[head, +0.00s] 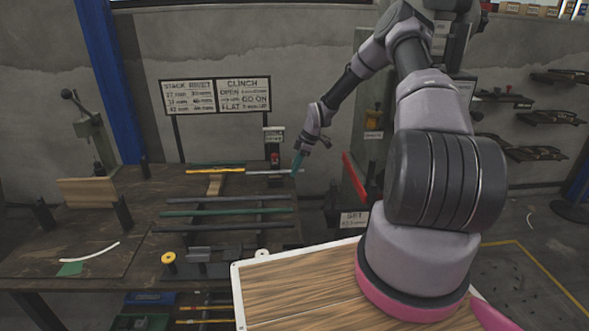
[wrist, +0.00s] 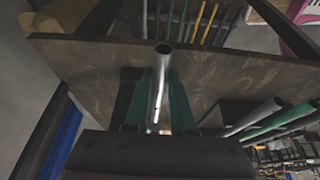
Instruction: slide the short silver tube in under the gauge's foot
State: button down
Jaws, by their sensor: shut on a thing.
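The short silver tube (head: 266,172) lies about level across the picture in the head view, at the back right of the bench. My gripper (head: 298,162) has teal fingers and is shut on the tube near its right end. In the wrist view the tube (wrist: 163,62) stands out between the two teal fingers of my gripper (wrist: 162,92), its open round end facing the camera. The gauge (head: 275,152), dark with a red part, stands just behind the tube in the head view. Its foot is too small to make out, and I cannot tell whether the tube touches it.
A yellow rod (head: 205,171) lies left of the tube. Dark and green rods (head: 225,211) lie across a rack in front. A small press (head: 92,133) stands at the left, and a red lever (head: 356,178) is to the right.

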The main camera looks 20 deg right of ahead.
jog(key=shift+f, duration=0.1)
jog(key=c, duration=0.7)
grip_release()
jog(key=v, duration=1)
jog(key=shift+d+r, duration=0.15)
jog(key=shift+r, duration=0.25)
